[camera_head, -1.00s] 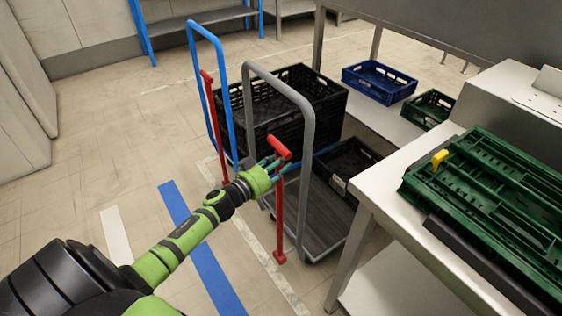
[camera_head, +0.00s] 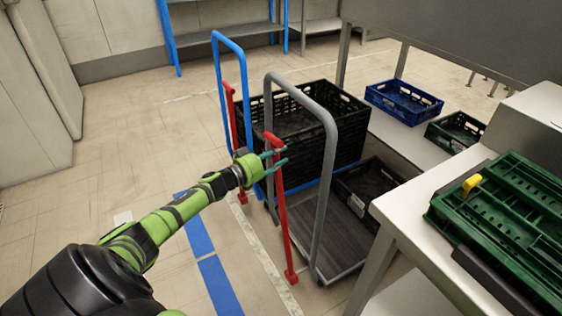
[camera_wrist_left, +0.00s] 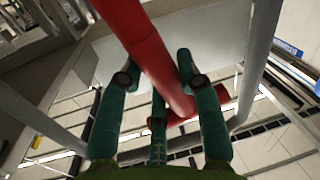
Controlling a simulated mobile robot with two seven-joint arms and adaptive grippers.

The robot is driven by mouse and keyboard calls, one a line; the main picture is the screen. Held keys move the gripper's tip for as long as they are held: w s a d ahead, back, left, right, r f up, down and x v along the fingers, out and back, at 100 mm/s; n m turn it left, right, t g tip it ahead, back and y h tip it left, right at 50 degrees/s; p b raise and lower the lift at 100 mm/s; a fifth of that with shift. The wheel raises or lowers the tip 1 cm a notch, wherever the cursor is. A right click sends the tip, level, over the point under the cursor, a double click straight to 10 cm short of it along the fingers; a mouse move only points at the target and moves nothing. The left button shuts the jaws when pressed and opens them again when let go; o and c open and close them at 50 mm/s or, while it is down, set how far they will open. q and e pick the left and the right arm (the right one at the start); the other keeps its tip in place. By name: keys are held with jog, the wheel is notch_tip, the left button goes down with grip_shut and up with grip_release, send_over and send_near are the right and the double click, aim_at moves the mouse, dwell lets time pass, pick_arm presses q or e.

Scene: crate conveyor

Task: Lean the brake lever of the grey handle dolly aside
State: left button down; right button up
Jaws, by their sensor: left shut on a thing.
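The grey handle dolly has a tall grey hoop handle (camera_head: 327,170) and a low dark deck (camera_head: 340,245). Its red brake lever (camera_head: 284,220) rises from a red foot beside the hoop and tilts to the left at its top, where a short red crossbar sits. My left gripper (camera_head: 277,159), with green-teal fingers, is shut on the lever just below the crossbar. In the left wrist view the red lever (camera_wrist_left: 150,55) runs between the fingers of my left gripper (camera_wrist_left: 155,73). My right gripper is not in view.
A blue handle dolly (camera_head: 217,75) with its own red lever (camera_head: 231,115) stands behind, with black crates (camera_head: 335,150) nearby. A metal table (camera_head: 405,213) with a green crate (camera_head: 515,210) is close on the right. Floor at the left is clear.

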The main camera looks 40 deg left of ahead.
pick_arm(q)
jog(key=shift+a, duration=0.4)
jog(key=c, duration=1.1)
grip_release()
jog(key=shift+w, duration=0.15)
jog(key=shift+a, duration=0.15)
jog(key=shift+a+r, duration=0.1)
jog(key=shift+r, duration=0.05)
jog(key=shift+s, duration=0.3)
jog(key=v, duration=0.7)
jog(key=d+v, duration=0.1)
jog(key=v, duration=0.3)
jog(key=shift+s+f, duration=0.2)
jog(key=shift+f, duration=0.05)
